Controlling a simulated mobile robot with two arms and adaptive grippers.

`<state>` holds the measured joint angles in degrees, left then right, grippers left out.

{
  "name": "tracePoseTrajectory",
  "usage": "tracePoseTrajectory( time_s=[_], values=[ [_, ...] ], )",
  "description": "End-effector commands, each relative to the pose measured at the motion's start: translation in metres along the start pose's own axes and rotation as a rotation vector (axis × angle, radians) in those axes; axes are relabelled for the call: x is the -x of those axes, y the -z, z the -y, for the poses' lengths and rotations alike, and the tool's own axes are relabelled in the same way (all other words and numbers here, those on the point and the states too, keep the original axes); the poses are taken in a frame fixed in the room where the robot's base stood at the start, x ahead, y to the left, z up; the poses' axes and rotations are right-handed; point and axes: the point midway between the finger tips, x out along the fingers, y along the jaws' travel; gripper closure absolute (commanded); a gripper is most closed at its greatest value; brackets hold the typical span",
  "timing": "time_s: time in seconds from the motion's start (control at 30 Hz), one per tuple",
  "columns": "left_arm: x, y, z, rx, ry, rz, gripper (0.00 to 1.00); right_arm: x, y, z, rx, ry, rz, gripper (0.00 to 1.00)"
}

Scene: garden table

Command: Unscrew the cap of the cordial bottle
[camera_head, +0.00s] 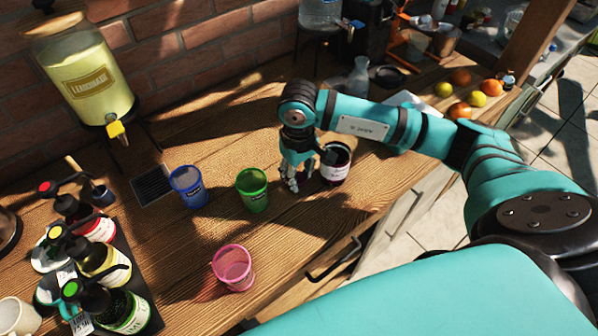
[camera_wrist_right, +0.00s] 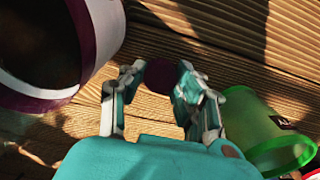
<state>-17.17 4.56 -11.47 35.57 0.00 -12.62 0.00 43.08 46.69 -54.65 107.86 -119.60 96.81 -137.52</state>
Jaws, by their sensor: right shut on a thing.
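The cordial bottle (camera_head: 335,168), dark purple with a white label, stands on the wooden table just right of my right gripper (camera_head: 293,183). In the right wrist view the bottle (camera_wrist_right: 55,83) fills the upper left, with a broad dark top; whether that is an open mouth is hard to tell. My right gripper (camera_wrist_right: 155,88) is shut on a small round dark purple piece, which looks like the cap (camera_wrist_right: 157,73). It is held beside the bottle, apart from it in that view. The cap is hidden in the head view. My left gripper is not in view.
A green cup (camera_head: 252,189) stands close left of my right gripper, with a blue cup (camera_head: 188,187) beyond it. A pink cup (camera_head: 233,267) is nearer the front edge. Pump bottles (camera_head: 100,262) stand at left, a lemonade dispenser (camera_head: 90,80) behind. Fruit (camera_head: 459,111) lies at right.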

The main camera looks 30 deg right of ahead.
Motion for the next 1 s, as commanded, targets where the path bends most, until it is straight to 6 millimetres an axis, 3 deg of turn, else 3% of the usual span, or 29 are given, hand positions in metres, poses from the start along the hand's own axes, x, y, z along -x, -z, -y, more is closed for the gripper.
tracePoseTrajectory(
  time_s=[0.17, 0.2, 0.33, 0.7, 0.77, 1.0],
  values=[
    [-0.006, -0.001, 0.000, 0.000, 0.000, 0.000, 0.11, -0.004, 0.000, 0.000, 0.000, -0.001, -0.001, 1.00],
    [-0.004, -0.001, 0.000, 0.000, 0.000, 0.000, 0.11, -0.003, 0.000, 0.000, 0.000, -0.001, 0.000, 0.64],
    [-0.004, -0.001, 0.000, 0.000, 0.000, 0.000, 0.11, -0.003, 0.000, 0.000, 0.000, 0.000, 0.000, 0.46],
    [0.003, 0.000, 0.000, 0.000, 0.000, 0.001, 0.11, 0.003, 0.000, 0.000, -0.001, 0.000, 0.001, 0.45],
    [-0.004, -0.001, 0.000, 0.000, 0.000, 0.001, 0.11, 0.006, 0.001, 0.000, 0.000, -0.001, -0.004, 0.45],
    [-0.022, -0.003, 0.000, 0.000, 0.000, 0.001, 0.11, 0.055, 0.002, 0.000, 0.000, -0.001, -0.008, 0.45]
  ],
)
